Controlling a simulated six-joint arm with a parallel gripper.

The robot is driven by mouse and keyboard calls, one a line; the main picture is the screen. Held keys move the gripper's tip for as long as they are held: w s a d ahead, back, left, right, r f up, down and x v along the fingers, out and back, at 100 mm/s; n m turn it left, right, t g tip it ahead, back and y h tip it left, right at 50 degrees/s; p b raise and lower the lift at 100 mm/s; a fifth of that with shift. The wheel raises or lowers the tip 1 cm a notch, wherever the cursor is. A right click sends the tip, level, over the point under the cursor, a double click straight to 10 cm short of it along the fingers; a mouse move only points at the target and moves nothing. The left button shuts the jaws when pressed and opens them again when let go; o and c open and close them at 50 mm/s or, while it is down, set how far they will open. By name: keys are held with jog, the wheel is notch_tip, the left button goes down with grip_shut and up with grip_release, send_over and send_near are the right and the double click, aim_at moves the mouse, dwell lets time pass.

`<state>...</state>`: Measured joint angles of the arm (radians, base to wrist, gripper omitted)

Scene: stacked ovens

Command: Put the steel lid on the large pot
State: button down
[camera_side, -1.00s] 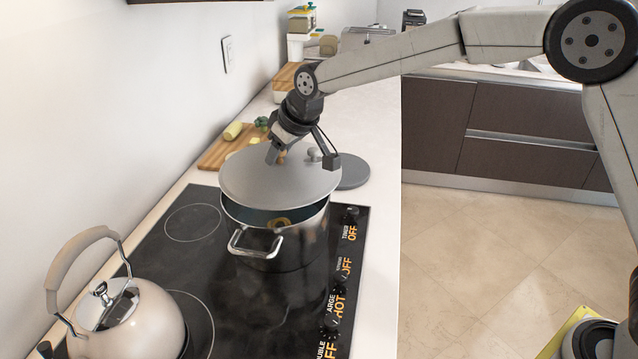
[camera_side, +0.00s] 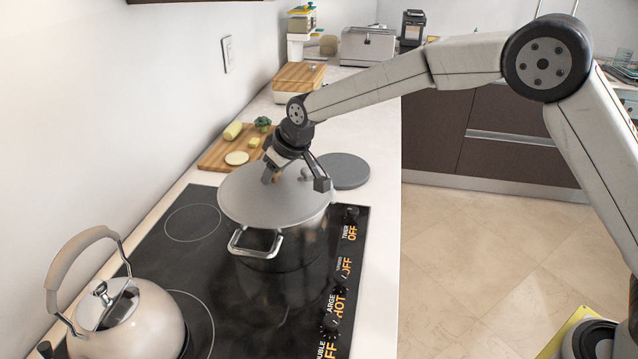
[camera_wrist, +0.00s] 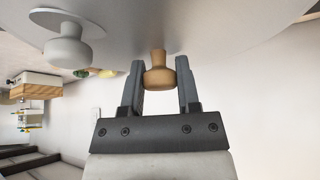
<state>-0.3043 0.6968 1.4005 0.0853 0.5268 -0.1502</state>
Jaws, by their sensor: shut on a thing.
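The steel lid (camera_side: 272,201) lies over the mouth of the large pot (camera_side: 308,238), a steel pot with side handles on the black hob. The lid looks level and at the rim; I cannot tell whether it touches all round. My gripper (camera_side: 270,174) is above the lid. The pot's inside is hidden.
A pale kettle (camera_side: 135,318) stands at the front left of the hob (camera_side: 240,318). A flat grey disc (camera_side: 347,172) lies on the counter behind the pot. A cutting board (camera_side: 217,156) with food is at the back left. The front-left hob is otherwise clear.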

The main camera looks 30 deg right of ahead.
jog(key=shift+f, duration=0.1)
dwell(0.3)
jog(key=shift+c, duration=1.6)
grip_release()
jog(key=shift+f, duration=0.15)
jog(key=shift+s+r, duration=0.2)
jog(key=shift+r, duration=0.55)
jog(key=v, duration=1.1)
jog(key=shift+d, duration=0.2)
jog(key=s+d+f+m+g, duration=0.1)
jog(key=s+d+f, duration=0.4)
jog(key=s, duration=0.3)
jog(key=s+d+f+m+g+h, duration=0.1)
jog(key=s+d+f+m, duration=0.1)
jog(key=s+d+f, duration=0.3)
jog(key=s+d+f+m+g+h, duration=0.1)
jog(key=s+d+f, duration=0.4)
jog(key=s, duration=0.7)
jog(key=shift+s+d+f, duration=0.25)
jog(key=shift+s+d, duration=0.1)
jog(key=shift+d, duration=0.65)
